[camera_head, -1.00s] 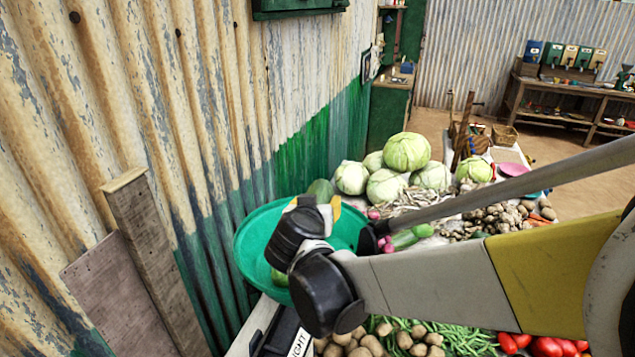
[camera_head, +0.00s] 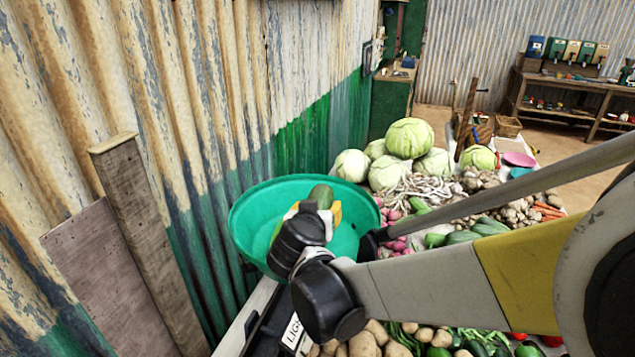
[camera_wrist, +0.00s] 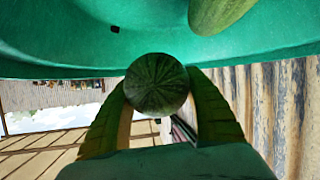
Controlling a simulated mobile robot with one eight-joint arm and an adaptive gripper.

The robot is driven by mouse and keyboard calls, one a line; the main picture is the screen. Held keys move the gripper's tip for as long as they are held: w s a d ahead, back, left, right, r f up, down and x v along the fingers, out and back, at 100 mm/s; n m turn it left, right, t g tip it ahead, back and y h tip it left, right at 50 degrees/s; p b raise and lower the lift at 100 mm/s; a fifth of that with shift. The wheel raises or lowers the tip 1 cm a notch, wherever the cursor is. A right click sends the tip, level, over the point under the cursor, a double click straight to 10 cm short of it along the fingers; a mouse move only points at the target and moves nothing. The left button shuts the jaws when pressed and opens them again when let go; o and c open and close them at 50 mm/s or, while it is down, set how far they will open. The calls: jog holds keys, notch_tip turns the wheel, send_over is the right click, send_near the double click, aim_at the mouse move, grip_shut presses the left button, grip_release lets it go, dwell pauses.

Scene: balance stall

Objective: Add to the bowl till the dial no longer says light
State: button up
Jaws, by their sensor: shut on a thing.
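The green bowl (camera_head: 258,207) sits beside the corrugated wall; its rim also fills the top of the wrist view (camera_wrist: 60,45). My gripper (camera_head: 316,208) is over the bowl in the head view, shut on a dark green squash-like vegetable (camera_head: 321,193). The wrist view shows the round striped end of this held vegetable (camera_wrist: 156,84) between the two fingers. Another green vegetable (camera_wrist: 220,12) lies in the bowl. A black-edged white label reading "LIGH" (camera_head: 292,332) shows below the bowl, partly hidden by my arm. I cannot see a needle.
Cabbages (camera_head: 408,138), garlic, radishes and potatoes (camera_head: 362,343) crowd the stall to the right and below. Wooden boards (camera_head: 150,245) lean on the wall at left. My arm covers much of the lower right.

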jog(key=shift+f+b, duration=3)
jog(key=shift+f, duration=0.95)
jog(key=o, duration=1.5)
jog(key=shift+c, duration=0.2)
notch_tip(320, 180, up, 10)
jog(key=p, duration=0.8)
jog(key=shift+r, duration=0.1)
